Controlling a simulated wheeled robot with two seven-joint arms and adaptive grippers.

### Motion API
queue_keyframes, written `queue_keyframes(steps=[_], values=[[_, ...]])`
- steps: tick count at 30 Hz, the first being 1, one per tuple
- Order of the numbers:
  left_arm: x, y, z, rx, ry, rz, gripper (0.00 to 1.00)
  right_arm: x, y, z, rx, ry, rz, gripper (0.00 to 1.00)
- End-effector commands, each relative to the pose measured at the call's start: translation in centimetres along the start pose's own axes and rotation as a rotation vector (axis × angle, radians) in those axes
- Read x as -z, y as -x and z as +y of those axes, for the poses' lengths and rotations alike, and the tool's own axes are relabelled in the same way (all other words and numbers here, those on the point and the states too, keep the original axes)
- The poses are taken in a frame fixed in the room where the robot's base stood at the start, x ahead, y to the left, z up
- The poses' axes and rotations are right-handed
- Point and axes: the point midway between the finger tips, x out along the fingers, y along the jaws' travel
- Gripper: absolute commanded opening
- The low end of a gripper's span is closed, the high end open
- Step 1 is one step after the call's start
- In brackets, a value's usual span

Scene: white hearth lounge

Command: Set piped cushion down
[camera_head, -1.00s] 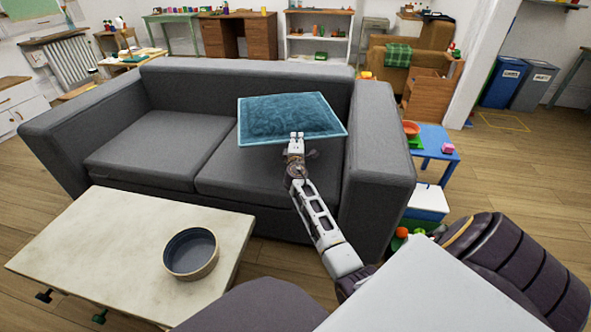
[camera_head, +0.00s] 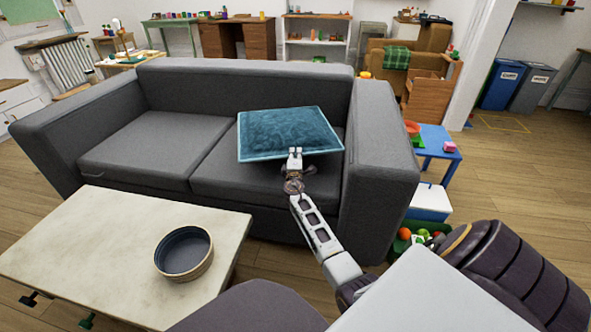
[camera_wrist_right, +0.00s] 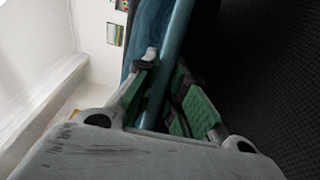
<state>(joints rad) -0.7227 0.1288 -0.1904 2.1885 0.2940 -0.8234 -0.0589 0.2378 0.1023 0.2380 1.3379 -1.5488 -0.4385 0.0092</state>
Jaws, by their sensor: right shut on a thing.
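The teal piped cushion (camera_head: 288,133) is over the right seat of the grey sofa (camera_head: 150,150). My right gripper (camera_head: 295,155) is shut on the cushion's near edge. In the right wrist view the piped edge of the cushion (camera_wrist_right: 176,50) runs between the green-padded fingers of my right gripper (camera_wrist_right: 168,95). The cushion lies roughly flat, slightly tilted. I cannot tell whether its underside touches the seat. My left gripper is not in view.
A pale low table (camera_head: 95,240) with a round dark bowl (camera_head: 184,252) stands in front of the sofa. The sofa's right armrest (camera_head: 380,165) is close to my right arm. A blue side table (camera_head: 435,143) stands beyond it. The left seat is bare.

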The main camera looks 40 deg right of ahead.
Motion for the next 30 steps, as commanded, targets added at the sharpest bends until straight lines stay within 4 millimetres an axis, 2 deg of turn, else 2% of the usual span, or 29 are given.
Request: queue_keyframes(steps=[7,23,30], values=[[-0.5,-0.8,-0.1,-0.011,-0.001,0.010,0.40,0.0,0.0,-1.5,-0.004,0.000,0.000,0.00],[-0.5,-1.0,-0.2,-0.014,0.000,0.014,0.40,0.0,0.0,-1.9,-0.004,-0.001,0.000,0.00],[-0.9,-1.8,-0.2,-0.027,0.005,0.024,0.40,0.0,0.0,-3.6,-0.003,0.000,0.000,0.00]])
